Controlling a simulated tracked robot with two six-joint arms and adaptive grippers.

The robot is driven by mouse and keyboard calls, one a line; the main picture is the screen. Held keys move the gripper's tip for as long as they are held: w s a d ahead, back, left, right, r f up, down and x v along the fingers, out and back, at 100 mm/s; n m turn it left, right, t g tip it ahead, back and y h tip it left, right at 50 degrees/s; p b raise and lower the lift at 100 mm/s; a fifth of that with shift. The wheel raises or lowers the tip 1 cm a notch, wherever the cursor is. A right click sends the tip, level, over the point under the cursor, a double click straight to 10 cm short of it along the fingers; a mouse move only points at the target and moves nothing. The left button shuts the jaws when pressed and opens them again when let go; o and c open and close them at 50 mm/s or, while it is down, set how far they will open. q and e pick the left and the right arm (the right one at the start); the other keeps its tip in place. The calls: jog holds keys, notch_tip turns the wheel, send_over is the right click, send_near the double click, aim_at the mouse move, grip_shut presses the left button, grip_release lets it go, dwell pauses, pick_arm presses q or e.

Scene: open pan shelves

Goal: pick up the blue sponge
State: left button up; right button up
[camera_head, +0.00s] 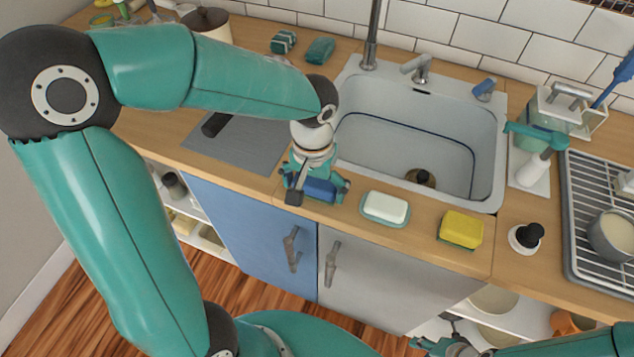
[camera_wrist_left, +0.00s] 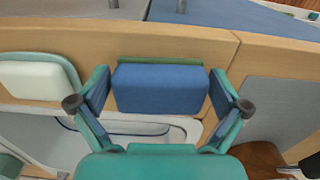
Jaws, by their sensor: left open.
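The blue sponge (camera_head: 320,188) lies on the wooden counter in front of the sink, partly hidden by my left gripper (camera_head: 315,184). In the left wrist view the sponge (camera_wrist_left: 160,89) is a blue block with a green layer along its far edge. My left gripper (camera_wrist_left: 159,92) is open in that view, with one finger on each side of the sponge. Small gaps seem to show between fingers and sponge, so contact is unclear. Part of my right arm's end (camera_head: 455,347) shows at the bottom edge of the head view; its jaws are not clear.
A white soap bar on a dish (camera_head: 385,208) and a yellow sponge (camera_head: 461,230) lie to the right along the counter. The sink basin (camera_head: 410,145) is behind. A black-handled stopper (camera_head: 527,237) and dish rack (camera_head: 600,215) stand further right. A grey mat (camera_head: 240,146) lies left.

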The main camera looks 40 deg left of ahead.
aim_at(314, 184)
pick_arm(q)
jog(key=c, duration=0.7)
jog(key=shift+r, duration=0.2)
notch_tip(314, 184, up, 20)
jog(key=shift+f+p, duration=0.15)
jog(key=shift+p, duration=0.5)
